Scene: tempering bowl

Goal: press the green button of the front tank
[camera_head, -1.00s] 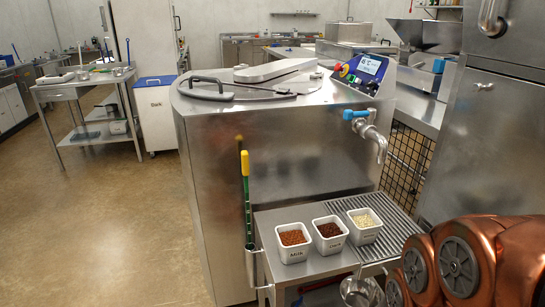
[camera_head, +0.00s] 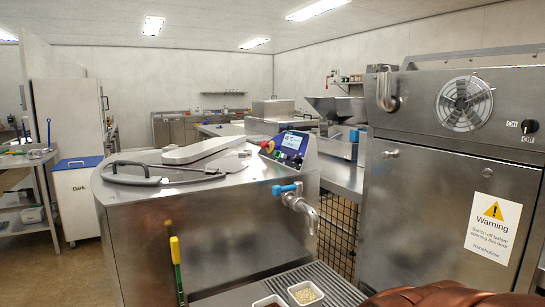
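The front tank (camera_head: 215,235) is a large steel box with a round lid on top, left of centre. Its control panel (camera_head: 310,154) tilts up at the tank's right rear corner. The panel has a lit blue-white screen (camera_head: 293,142) and a red stop knob on a yellow base (camera_head: 268,146). Small coloured buttons sit in a row below the screen; they are too small to tell the green one for sure. My gripper is out of view; only copper-coloured links of my arm show at the bottom right, well below the panel.
A tap with a blue handle (camera_head: 287,189) sticks out from the tank's front. White tubs (camera_head: 306,293) stand below on a grated shelf. A steel cabinet (camera_head: 445,165) with a fan and warning sign fills the right. The air before the panel is clear.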

